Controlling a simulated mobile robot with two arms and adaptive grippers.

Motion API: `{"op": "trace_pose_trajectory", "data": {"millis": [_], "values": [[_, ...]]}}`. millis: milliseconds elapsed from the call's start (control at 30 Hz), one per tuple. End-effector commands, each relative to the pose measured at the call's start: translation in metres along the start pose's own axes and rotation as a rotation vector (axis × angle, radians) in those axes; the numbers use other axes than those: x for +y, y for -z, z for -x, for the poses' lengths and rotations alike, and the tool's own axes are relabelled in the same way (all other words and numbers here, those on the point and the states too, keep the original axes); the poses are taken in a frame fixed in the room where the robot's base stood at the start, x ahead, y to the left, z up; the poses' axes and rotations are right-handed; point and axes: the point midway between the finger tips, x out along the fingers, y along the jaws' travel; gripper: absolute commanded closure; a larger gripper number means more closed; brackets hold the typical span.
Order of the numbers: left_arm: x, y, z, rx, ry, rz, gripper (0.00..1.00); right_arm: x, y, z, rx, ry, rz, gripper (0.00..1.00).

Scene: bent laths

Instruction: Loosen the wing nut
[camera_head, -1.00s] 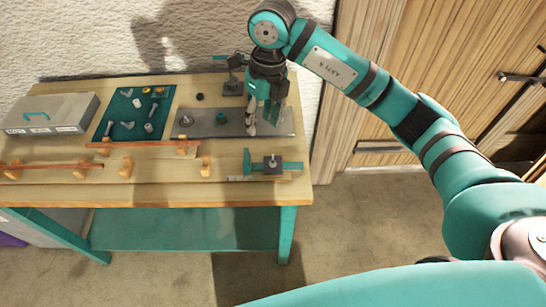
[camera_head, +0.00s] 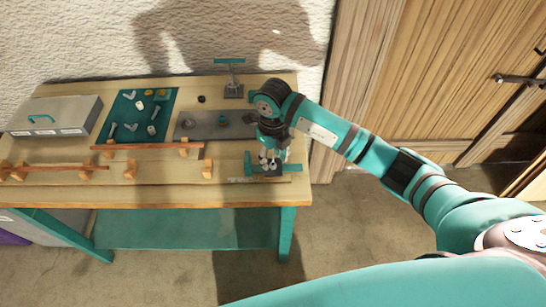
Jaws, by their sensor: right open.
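My right gripper (camera_head: 268,163) is open and points down over the teal fixture (camera_head: 249,168) at the front right of the bench. Its fingers are close above or around the fixture's dark block, and I cannot tell whether they touch it. The gripper hides most of the block and anything on top of it. I cannot make out a wing nut for certain at this size. A small teal knob-like part (camera_head: 223,121) and a round grey part (camera_head: 188,123) stand on the grey metal plate (camera_head: 205,132) behind. My left gripper is not in view.
A teal mat (camera_head: 128,121) with several small fasteners lies beside a grey case (camera_head: 56,118). Thin laths (camera_head: 140,147) rest on wooden blocks along the front. A dark stand with a teal bar (camera_head: 233,88) is at the back. The front-middle bench top (camera_head: 170,185) is clear.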

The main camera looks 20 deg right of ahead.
Motion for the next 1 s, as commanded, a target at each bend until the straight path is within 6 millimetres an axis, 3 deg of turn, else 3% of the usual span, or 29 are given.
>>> {"op": "trace_pose_trajectory", "data": {"millis": [200,500,800,1000], "values": [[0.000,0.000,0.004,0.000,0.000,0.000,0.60,0.000,0.000,-0.016,0.001,0.001,0.001,0.57],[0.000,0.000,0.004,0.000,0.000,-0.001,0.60,0.000,0.000,-0.018,0.000,0.001,0.001,0.59],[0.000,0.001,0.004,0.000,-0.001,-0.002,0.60,0.000,0.000,-0.018,0.000,0.000,0.001,0.98],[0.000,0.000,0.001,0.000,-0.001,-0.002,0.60,-0.001,0.000,-0.019,-0.001,0.001,0.009,1.00]]}}
